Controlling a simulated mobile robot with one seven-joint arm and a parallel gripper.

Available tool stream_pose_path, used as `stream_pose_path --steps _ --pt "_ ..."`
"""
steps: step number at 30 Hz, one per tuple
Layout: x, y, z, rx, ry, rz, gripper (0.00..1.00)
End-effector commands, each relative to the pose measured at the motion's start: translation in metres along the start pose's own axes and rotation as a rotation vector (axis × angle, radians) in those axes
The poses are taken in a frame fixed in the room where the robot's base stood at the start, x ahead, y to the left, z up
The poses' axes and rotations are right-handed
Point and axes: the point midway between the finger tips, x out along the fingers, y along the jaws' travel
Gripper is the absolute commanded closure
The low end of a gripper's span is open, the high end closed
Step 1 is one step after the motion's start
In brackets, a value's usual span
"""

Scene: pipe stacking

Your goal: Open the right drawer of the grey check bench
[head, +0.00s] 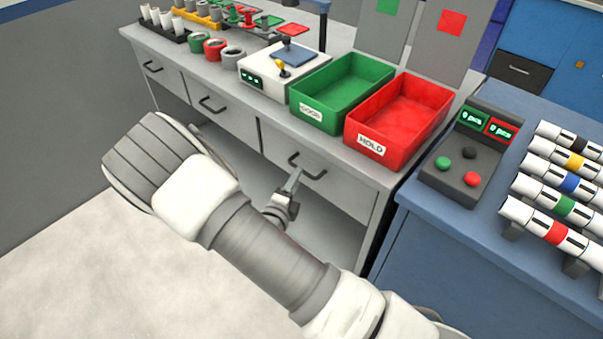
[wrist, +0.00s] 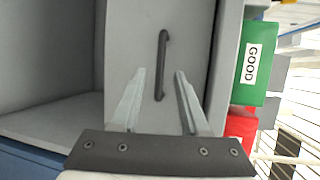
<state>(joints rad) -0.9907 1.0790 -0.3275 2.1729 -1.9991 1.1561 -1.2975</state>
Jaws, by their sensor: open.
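The grey check bench (head: 343,55) has a row of grey drawers with dark bar handles. Its right drawer (head: 335,188) is shut, its front in line with the bench face. The right drawer's handle (head: 308,168) shows beside my gripper (head: 292,182), which is at the drawer front. In the wrist view the handle (wrist: 163,60) stands upright, its lower end between the two open fingers of my gripper (wrist: 160,72). The jaws are empty. I cannot tell whether the fingers reach around the bar or are still short of it.
A green GOOD bin (head: 345,85) and a red HOLD bin (head: 405,110) stand on the bench above the drawer. A blue bench (head: 470,255) with striped pipes (head: 560,205) is close on the right. Open shelf space lies under the drawers; the floor (head: 90,260) at left is clear.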

Motion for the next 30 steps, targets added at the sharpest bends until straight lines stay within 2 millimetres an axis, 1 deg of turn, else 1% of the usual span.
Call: stream_pose_path --steps 1,3,6,9,13,20,21,23,24,28,30 --pt "0.012 0.002 -0.001 0.002 0.002 -0.002 0.55" --pt "0.024 0.002 -0.001 0.002 0.001 -0.002 0.55" --pt "0.037 0.001 -0.001 0.002 0.002 -0.001 0.55" --pt "0.046 0.001 0.000 0.002 0.000 -0.001 0.55" --pt "0.051 0.000 0.000 0.001 0.000 0.000 0.55" --pt "0.051 0.000 0.000 0.000 0.000 0.000 0.55" --pt "0.051 0.000 0.000 0.001 0.000 0.000 0.59" --pt "0.051 0.000 0.000 0.001 0.000 0.000 0.70" --pt "0.051 0.000 0.000 0.001 0.000 0.000 0.77" --pt "0.051 0.000 0.000 0.001 0.000 0.000 1.00" --pt "0.051 0.000 0.000 0.001 0.000 0.000 1.00"
